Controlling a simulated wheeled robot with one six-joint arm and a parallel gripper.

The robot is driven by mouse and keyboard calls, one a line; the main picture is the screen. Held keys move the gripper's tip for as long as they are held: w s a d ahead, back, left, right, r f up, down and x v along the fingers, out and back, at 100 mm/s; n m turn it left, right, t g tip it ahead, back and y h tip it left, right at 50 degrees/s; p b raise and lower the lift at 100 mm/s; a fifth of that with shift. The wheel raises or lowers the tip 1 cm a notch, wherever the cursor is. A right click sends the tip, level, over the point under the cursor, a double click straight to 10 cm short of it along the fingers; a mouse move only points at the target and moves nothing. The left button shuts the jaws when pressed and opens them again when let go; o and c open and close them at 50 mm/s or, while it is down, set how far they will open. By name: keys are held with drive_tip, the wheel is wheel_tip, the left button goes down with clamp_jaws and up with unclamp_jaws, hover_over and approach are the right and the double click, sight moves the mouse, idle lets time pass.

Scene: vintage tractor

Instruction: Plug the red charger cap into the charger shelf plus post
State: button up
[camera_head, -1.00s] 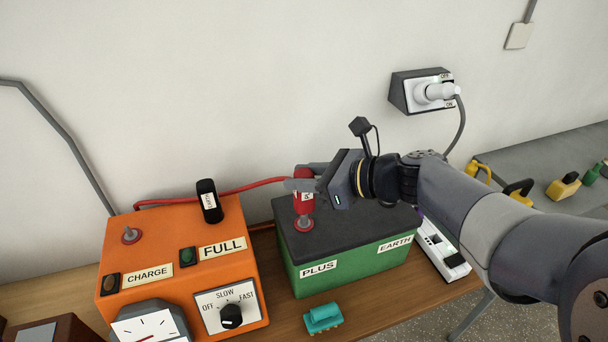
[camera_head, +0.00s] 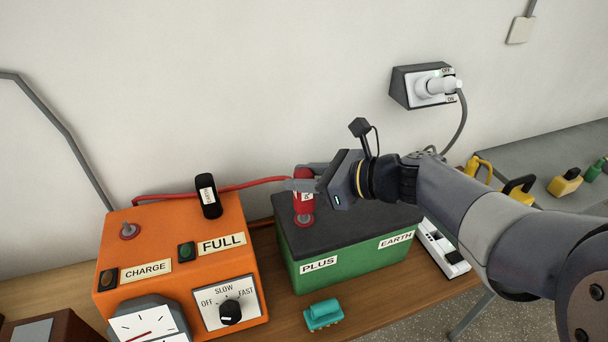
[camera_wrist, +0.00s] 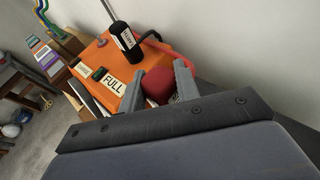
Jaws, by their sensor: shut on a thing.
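My gripper (camera_head: 303,184) is shut on the red charger cap (camera_head: 304,201), which has a white label. The cap is upright over the plus post of the green battery (camera_head: 350,262) with the black top, at its PLUS label. A red ring (camera_head: 303,220) around the post's base shows just below the cap. The post itself is hidden, and I cannot tell whether the cap is fully seated. In the wrist view the red cap (camera_wrist: 158,86) sits between the two fingers. A red cable (camera_head: 235,187) runs from the cap behind the orange charger (camera_head: 170,250).
A black labelled cap (camera_head: 208,196) stands on the charger, and a bare grey post (camera_head: 128,231) is at its left. A teal object (camera_head: 323,315) lies before the battery. A white switch strip (camera_head: 442,246) is right of the battery. A wall socket (camera_head: 425,88) is above.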

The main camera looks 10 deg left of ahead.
drive_tip(key=shift+f+b, duration=1.1)
drive_tip(key=shift+f, duration=0.45)
drive_tip(key=o, duration=1.1)
drive_tip(key=v, duration=1)
drive_tip(key=shift+s+d+r, duration=0.1)
drive_tip(key=shift+d+r, duration=0.1)
drive_tip(key=shift+d, duration=0.15)
